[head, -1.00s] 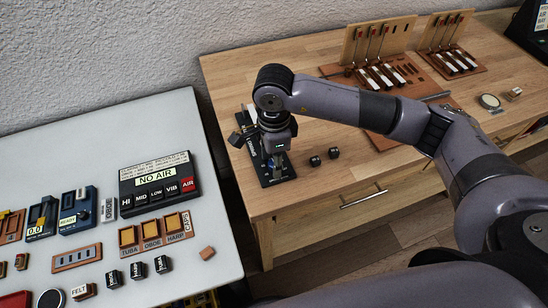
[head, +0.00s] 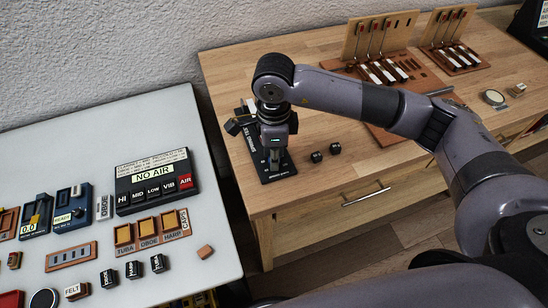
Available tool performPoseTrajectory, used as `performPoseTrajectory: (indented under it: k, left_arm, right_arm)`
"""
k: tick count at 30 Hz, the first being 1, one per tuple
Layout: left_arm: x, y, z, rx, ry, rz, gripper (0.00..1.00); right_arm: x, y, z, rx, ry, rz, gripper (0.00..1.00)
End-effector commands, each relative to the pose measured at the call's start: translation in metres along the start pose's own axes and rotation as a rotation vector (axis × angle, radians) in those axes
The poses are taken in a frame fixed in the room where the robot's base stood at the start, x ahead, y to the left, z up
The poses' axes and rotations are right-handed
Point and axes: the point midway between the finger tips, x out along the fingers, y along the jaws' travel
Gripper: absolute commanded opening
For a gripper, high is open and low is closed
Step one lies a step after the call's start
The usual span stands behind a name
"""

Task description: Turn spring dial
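A black device with white lettering along its edge (head: 247,146) stands at the left end of the wooden bench in the head view, and I take it to be the spring tester. My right gripper (head: 273,163) points down over this device, close to its surface. The wrist and gripper hide most of the device, so the dial cannot be made out. Whether the fingers touch anything, and how far apart they are, is too small and covered to tell. My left gripper is not in view.
Two small black cubes (head: 317,157) lie right of the device. Key-action models (head: 377,72) stand at the bench's back. A white table (head: 95,125) at left holds a NO AIR panel (head: 152,177), labelled trays (head: 150,231) and small blocks. A gap separates the two tables.

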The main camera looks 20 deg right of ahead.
Motion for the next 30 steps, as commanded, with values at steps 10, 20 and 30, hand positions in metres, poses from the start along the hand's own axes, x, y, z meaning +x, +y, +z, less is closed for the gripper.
performPoseTrajectory:
  k: [10,20,30]
  left_arm:
    - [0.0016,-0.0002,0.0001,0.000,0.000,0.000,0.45]
    - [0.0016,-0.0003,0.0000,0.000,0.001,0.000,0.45]
    - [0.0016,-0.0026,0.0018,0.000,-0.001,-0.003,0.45]
  right_arm:
    - [-0.0006,-0.0004,-0.0003,0.024,0.000,-0.001,0.00]
    - [-0.0004,-0.0003,-0.0002,0.022,0.000,0.000,0.45]
    - [-0.0049,-0.0004,0.0002,0.022,-0.001,0.000,0.45]
